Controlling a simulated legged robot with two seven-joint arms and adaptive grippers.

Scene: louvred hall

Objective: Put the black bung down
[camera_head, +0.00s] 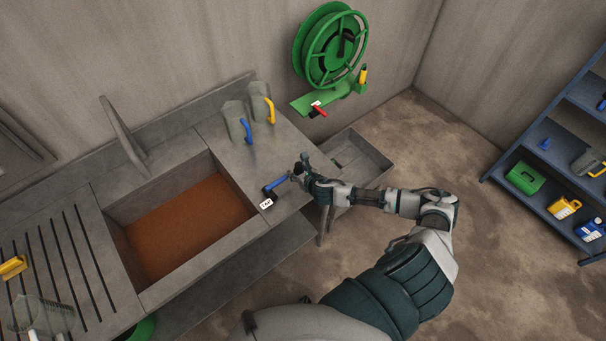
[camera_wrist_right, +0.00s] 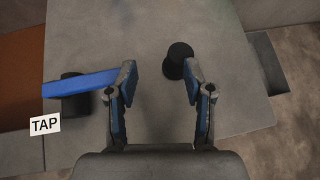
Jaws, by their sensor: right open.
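The black bung (camera_wrist_right: 177,58) is on the grey bench top (camera_wrist_right: 225,105), in the right wrist view. It lies between and a little beyond the fingertips of my right gripper (camera_wrist_right: 159,70), close to the right-hand finger. The fingers are spread, with bare bench showing between them. Whether that finger touches the bung I cannot tell. In the head view my right gripper (camera_head: 299,172) is over the bench's right end, where the bung is too small to make out surely. My left gripper is out of view.
A tap with a blue lever (camera_wrist_right: 80,84) and a TAP label (camera_wrist_right: 45,125) is beside the left-hand finger. A sink with a brown bottom (camera_head: 190,226) is left of it. The bench's right edge is close.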

